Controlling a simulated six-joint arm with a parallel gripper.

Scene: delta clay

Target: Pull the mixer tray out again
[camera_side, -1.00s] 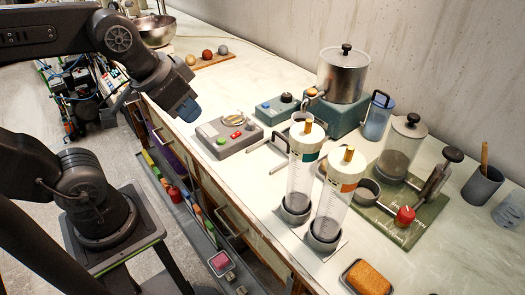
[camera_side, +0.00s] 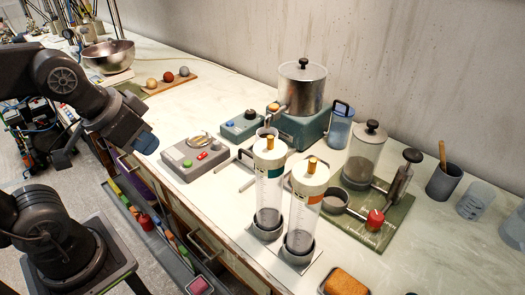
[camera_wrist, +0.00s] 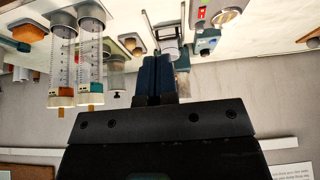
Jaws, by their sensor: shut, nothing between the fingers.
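My gripper (camera_side: 146,143) hangs above the front edge of the counter, left of the grey button box. Its blue fingers are together and empty in the wrist view (camera_wrist: 158,76). No part is clearly recognisable as the mixer tray. A metal pot with a black-knobbed lid (camera_side: 302,88) stands on a teal base (camera_side: 298,128). A pair of thin rails with a crossbar (camera_side: 244,157) sticks out in front of this base; they also show in the wrist view (camera_wrist: 168,32), beyond the fingertips. My gripper is apart from them. The base is partly hidden by the fingers in the wrist view.
A grey box with red and green buttons (camera_side: 195,157) and a teal knob box (camera_side: 240,126) stand between my gripper and the pot. Two tall clear cylinders (camera_side: 268,190) (camera_side: 304,207) stand in front. A metal bowl (camera_side: 108,57) is at the back left.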

